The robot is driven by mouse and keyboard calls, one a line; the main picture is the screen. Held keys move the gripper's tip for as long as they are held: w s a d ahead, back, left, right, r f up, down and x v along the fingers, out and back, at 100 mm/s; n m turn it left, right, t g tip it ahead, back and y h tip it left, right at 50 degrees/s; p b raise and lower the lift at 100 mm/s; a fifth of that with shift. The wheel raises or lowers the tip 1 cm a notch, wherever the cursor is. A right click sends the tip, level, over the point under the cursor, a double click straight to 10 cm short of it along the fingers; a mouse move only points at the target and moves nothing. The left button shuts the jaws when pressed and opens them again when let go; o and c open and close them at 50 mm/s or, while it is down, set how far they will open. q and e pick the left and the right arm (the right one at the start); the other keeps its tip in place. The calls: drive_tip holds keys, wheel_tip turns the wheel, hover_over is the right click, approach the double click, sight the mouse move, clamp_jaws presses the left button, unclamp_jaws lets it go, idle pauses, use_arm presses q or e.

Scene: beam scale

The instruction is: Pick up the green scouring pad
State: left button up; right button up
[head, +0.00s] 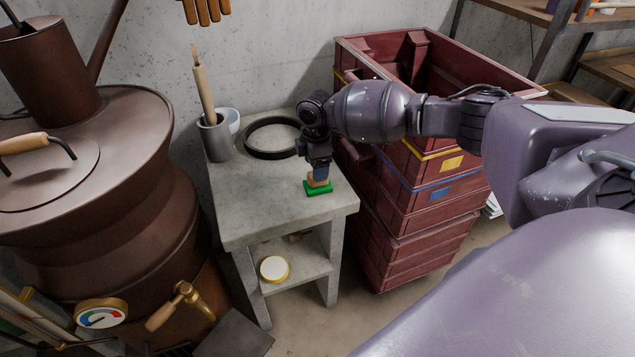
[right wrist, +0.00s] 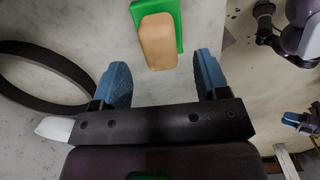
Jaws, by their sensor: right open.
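The green scouring pad (head: 318,188) lies on the grey stone table near its front right corner. A tan block (head: 318,180) sits on top of it and covers much of it. In the right wrist view the green pad (right wrist: 179,30) shows around the tan block (right wrist: 157,40), at the top middle. My right gripper (head: 320,170) is just above the pad in the head view. In the wrist view my right gripper (right wrist: 163,80) has its blue fingertips wide apart, with nothing between them; the block lies just beyond. What seems my left gripper (right wrist: 299,122) shows partly at the right edge.
A black ring (head: 249,146) and a grey cup (head: 215,140) with a wooden-handled tool stand on the grey table (head: 250,190). Stacked dark red crates (head: 425,215) rise close on the right. A brown copper vessel (head: 90,170) stands on the left.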

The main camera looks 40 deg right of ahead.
drive_tip(key=f, duration=0.3)
drive_tip(key=shift+s+d+f, duration=0.1)
drive_tip(key=shift+d+f, duration=0.15)
drive_tip(key=shift+f, duration=0.05)
drive_tip(key=c, duration=1)
drive_tip(key=shift+c, duration=0.2)
use_arm(q)
drive_tip(key=r+p, duration=0.1)
drive_tip(key=w+r+p, duration=0.1)
drive_tip(key=shift+r, duration=0.3)
use_arm(e)
wheel_tip(320, 180, up, 20)
use_arm(q)
drive_tip(key=shift+s, duration=0.1)
